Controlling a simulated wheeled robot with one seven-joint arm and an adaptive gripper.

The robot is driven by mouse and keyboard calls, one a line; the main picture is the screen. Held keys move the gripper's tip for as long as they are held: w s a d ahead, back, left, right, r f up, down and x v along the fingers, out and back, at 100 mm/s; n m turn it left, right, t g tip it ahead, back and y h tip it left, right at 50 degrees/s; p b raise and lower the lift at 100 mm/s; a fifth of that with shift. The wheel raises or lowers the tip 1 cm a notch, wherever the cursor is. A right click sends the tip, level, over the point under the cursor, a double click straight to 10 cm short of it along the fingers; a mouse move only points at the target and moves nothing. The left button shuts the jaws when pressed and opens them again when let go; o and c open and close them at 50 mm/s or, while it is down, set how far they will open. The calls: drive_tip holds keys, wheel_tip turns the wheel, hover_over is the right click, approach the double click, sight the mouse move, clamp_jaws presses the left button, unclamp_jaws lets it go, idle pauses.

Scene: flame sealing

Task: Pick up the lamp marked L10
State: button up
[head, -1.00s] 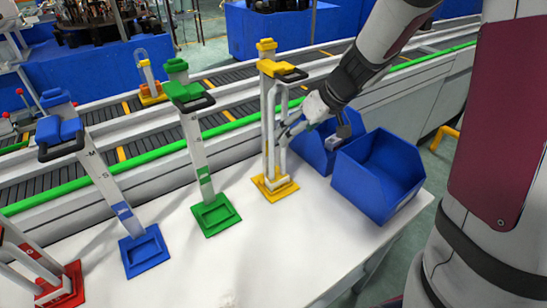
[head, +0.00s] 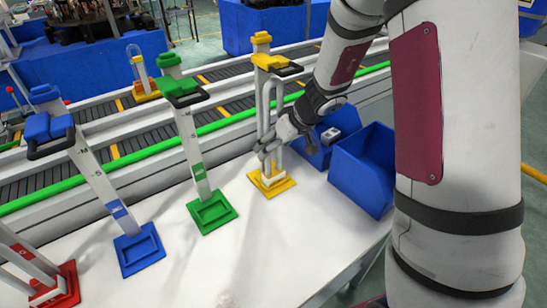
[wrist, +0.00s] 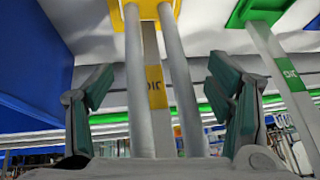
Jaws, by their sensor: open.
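A pale U-shaped lamp (head: 266,115) stands upright in the yellow stand (head: 271,184). In the wrist view, where the stand shows upside down, its two tubes (wrist: 177,70) rise in front of a grey post with a yellow label (wrist: 156,87). I cannot read that label surely as L10. My gripper (head: 266,151) is low beside the yellow stand in the head view. In the wrist view, my gripper (wrist: 162,80) is open, with one finger on each side of the tubes and gaps between.
A green stand (head: 212,212), a blue stand (head: 140,248) and a red stand (head: 62,285) are left on the white table (head: 200,270). Blue bins (head: 365,165) are to the right.

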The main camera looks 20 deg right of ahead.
drive_tip(key=c, duration=1.4)
drive_tip(key=shift+a, duration=0.1)
drive_tip(key=shift+a+r, duration=0.1)
drive_tip(key=shift+r, duration=0.05)
